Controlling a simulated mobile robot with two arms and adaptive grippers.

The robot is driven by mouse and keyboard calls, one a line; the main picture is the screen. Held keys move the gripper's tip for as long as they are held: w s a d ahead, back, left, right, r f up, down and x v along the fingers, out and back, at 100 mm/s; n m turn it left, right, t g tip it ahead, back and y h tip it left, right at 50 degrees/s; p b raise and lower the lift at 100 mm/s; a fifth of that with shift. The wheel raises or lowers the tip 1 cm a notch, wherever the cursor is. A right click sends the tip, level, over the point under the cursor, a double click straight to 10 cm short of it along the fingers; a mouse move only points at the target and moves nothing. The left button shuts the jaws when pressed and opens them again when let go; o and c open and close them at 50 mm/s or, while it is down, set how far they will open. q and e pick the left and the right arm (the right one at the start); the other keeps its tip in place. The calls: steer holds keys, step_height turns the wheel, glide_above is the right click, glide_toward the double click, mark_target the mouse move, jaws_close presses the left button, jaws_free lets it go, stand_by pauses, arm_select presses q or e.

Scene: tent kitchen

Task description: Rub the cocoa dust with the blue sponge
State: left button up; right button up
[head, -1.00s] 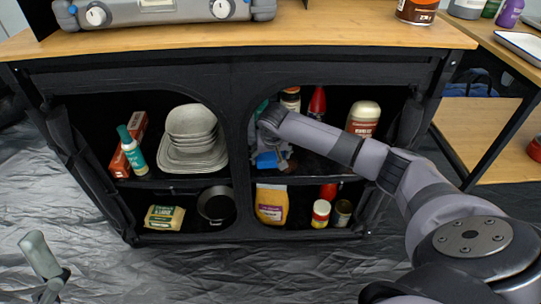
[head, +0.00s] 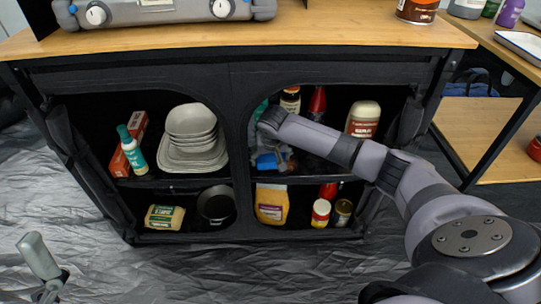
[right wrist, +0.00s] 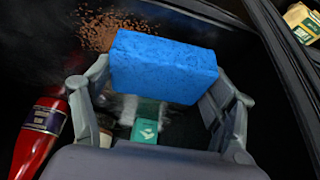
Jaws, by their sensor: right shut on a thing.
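The blue sponge (right wrist: 163,67) is held between the two fingers of my right gripper (right wrist: 158,80), seen in the right wrist view. In the head view the sponge (head: 268,162) shows inside the upper right compartment of the black cabinet, below my right wrist. The cocoa dust (right wrist: 104,28) is a brown, grainy patch on the dark surface just beyond the sponge's upper left corner. The sponge hides anything under it, so contact with the dust cannot be told. My left gripper (head: 44,270) shows partly at the lower left of the head view, away from the cabinet.
A white-and-red jar (head: 363,118) stands at the compartment's right. The cabinet's divider (head: 239,150) is close left of my wrist. Stacked grey dishes (head: 190,140) stand left of it.

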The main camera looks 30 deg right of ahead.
steer(key=shift+f, duration=0.65)
